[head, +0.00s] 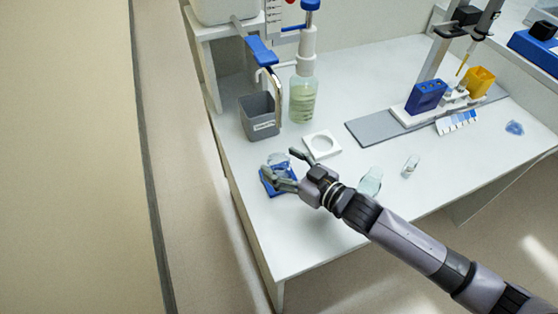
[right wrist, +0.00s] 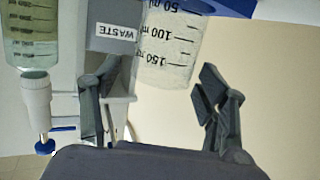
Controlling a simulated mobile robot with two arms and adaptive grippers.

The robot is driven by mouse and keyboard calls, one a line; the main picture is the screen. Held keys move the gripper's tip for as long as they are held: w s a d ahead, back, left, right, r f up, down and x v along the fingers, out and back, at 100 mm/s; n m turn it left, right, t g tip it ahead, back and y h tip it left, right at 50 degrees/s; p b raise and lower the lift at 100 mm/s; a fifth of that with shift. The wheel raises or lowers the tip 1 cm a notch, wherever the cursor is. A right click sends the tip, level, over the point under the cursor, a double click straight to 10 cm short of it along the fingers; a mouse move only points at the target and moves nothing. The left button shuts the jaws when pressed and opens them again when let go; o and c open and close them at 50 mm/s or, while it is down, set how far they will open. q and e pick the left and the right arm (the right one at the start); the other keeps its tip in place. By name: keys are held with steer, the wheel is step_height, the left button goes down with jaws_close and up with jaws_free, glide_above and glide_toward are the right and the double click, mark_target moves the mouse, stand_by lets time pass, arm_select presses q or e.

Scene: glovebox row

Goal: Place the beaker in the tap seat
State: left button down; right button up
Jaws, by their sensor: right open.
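The clear beaker (head: 277,159) is at the near left of the bench, at a blue square pad (head: 268,186), partly hidden by my right gripper (head: 282,165). In the right wrist view the beaker (right wrist: 168,55) appears upside down, with its ml marks between the spread fingers of the gripper (right wrist: 160,72), closer to the left finger. The gripper is open; I cannot tell whether a finger touches the glass. A white square plate with a round recess (head: 322,145) is empty and may be the tap seat. A tap with a blue handle (head: 262,50) stands behind. My left gripper is not in view.
A grey waste bin (head: 259,117) and a pump bottle with green liquid (head: 302,98) stand behind the plate. Small glass vessels, one (head: 371,181) by my arm and one (head: 411,165) further right, are close by. The bench's left edge is near the pad.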

steer(key=v, duration=1)
steer(key=shift+s+d, duration=0.2)
steer(key=shift+s, duration=0.05)
